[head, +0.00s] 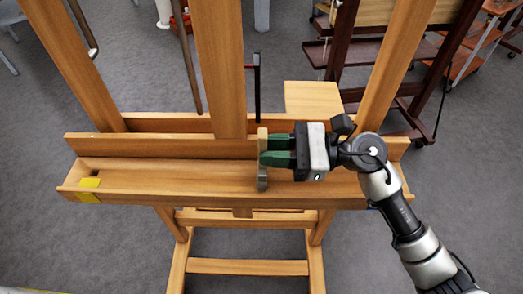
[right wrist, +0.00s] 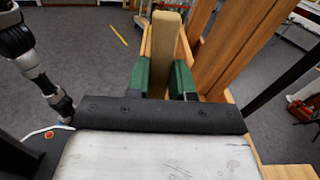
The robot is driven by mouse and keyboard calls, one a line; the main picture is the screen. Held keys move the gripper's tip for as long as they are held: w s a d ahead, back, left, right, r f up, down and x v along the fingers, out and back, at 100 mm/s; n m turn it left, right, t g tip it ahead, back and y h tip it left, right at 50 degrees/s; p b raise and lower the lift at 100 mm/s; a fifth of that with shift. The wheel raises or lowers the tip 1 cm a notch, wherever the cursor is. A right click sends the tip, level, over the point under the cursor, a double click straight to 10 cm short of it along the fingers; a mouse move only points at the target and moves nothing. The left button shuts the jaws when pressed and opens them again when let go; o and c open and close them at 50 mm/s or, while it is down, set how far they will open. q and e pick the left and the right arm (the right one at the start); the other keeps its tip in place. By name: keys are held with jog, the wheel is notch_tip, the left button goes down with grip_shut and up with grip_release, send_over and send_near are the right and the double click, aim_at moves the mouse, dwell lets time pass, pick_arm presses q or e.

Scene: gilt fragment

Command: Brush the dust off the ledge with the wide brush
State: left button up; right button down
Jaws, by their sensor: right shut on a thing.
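The ledge (head: 180,176) is the long wooden tray across the easel, with a raised front lip. My right gripper (head: 264,150) is over the right half of the ledge, its green fingers pointing left. It is shut on the wide brush (head: 262,183), which hangs upright with its pale wooden part up and its greyish lower end at the ledge. I cannot tell whether that end touches the wood. In the right wrist view the brush (right wrist: 166,45) shows as a beige block between the green fingers. No dust can be made out clearly. My left gripper does not show.
A yellow patch (head: 89,183) lies at the ledge's left end. The easel's central post (head: 220,70) and side posts rise behind the ledge. A dark thin rod (head: 257,85) stands near the central post. The ledge left of the brush is mostly clear.

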jog(key=shift+d, duration=0.3)
notch_tip(320, 180, up, 9)
jog(key=p, duration=0.5)
dwell(0.4)
